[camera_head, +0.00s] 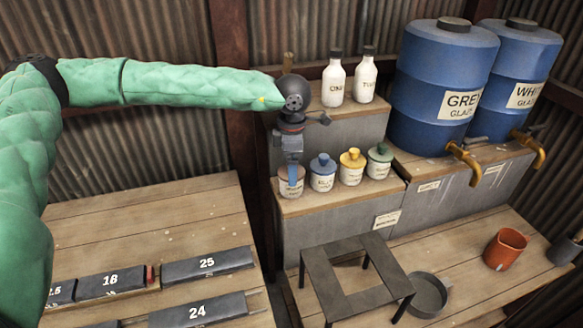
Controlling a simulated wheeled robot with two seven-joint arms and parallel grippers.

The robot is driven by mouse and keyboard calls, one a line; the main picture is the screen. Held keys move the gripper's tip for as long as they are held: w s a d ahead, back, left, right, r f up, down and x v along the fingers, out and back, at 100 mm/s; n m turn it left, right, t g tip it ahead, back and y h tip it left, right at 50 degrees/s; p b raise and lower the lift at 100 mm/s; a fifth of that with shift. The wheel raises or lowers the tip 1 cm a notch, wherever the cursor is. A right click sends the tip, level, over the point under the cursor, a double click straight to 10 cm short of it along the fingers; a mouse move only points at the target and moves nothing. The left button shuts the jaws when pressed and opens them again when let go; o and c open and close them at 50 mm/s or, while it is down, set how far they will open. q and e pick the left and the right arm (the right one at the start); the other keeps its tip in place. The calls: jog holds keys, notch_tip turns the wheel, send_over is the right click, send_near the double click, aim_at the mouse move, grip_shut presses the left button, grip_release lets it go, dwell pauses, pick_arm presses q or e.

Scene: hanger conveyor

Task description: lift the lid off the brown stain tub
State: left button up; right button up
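The leftmost tub (291,188) on the lower step of the shelf is the brown stain tub. It is a small pale jar with a label too small to read. My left gripper (291,176) points straight down over its top and hides most of the lid and its knob. The fingers look level with the lid, but I cannot tell whether they are closed on it. The tub stands upright on the wooden step. My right gripper is not in view.
Blue-lidded (323,178), yellow-lidded (351,172) and green-lidded (379,166) tubs stand close to the right. Two white bottles (334,85) stand on the higher step behind. Blue barrels (440,85) are further right. A dark metal stand (318,275) is below.

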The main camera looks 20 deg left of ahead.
pick_arm(q)
jog(key=shift+f, duration=0.2)
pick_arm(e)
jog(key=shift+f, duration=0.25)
pick_arm(q)
jog(key=c, duration=1)
jog(key=shift+c, duration=0.3)
jog(key=shift+r, duration=0.1)
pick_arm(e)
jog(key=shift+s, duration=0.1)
pick_arm(q)
jog(key=shift+r, duration=0.15)
jog(key=r+b, duration=0.3)
jog(key=shift+d+r, duration=0.2)
jog(key=shift+r, duration=0.05)
jog(key=w+d+r+b, duration=0.2)
jog(key=d+r+b, duration=0.2)
jog(key=d+r, duration=0.3)
jog(key=d, duration=0.4)
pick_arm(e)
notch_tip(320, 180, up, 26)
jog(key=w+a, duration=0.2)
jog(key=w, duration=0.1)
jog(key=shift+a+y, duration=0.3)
